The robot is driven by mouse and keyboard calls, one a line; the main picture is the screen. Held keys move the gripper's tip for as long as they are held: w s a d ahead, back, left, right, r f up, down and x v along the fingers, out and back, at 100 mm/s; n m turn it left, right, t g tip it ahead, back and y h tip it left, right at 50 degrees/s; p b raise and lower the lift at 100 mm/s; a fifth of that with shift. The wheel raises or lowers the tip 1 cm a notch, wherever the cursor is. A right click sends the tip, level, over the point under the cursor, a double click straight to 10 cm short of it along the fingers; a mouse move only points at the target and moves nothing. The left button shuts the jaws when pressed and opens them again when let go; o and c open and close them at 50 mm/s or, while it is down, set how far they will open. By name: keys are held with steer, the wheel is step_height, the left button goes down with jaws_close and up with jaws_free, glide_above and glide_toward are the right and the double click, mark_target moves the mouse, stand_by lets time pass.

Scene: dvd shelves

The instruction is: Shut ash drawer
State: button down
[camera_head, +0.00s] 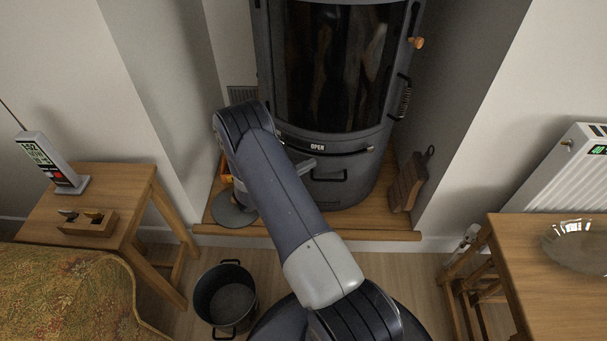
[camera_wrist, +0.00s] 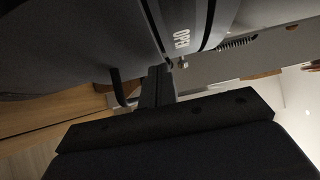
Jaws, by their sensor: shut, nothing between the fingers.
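The dark grey stove (camera_head: 340,140) stands in the alcove with a glass door and a lip marked OPEN. Below the lip is the ash drawer (camera_head: 345,192) with a black bar handle (camera_head: 328,178). The drawer front looks about level with the stove body, but I cannot tell if a gap is left. My gripper (camera_head: 306,165) is just left of and above the handle, partly hidden by my arm. In the wrist view my gripper (camera_wrist: 157,84) is shut and empty, its tips close to the stove front beside the handle (camera_wrist: 119,88). I cannot tell if they touch.
A wooden hearth (camera_head: 375,228) lies under the stove. A wooden board-like thing (camera_head: 406,182) leans at its right. A round grey plate (camera_head: 234,212) lies at its left. A black bucket (camera_head: 226,296) stands on the floor in front. Wooden tables (camera_head: 120,190) (camera_head: 545,290) flank both sides.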

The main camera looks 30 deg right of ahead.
stand_by(0.3)
steer(key=shift+w+d+r+b, duration=0.15)
steer(key=shift+w+d, duration=0.2)
steer(key=shift+w, duration=0.25)
steer(key=shift+w+d+f+b, duration=0.15)
steer(key=shift+w+d, duration=0.15)
steer(key=shift+w, duration=0.3)
steer(key=shift+r, duration=0.1)
steer(key=s+a+p, duration=0.2)
steer(key=s+a, duration=0.2)
steer(key=a, duration=0.8)
steer(key=shift+s+a+p, duration=0.3)
steer(key=shift+a+p, duration=0.05)
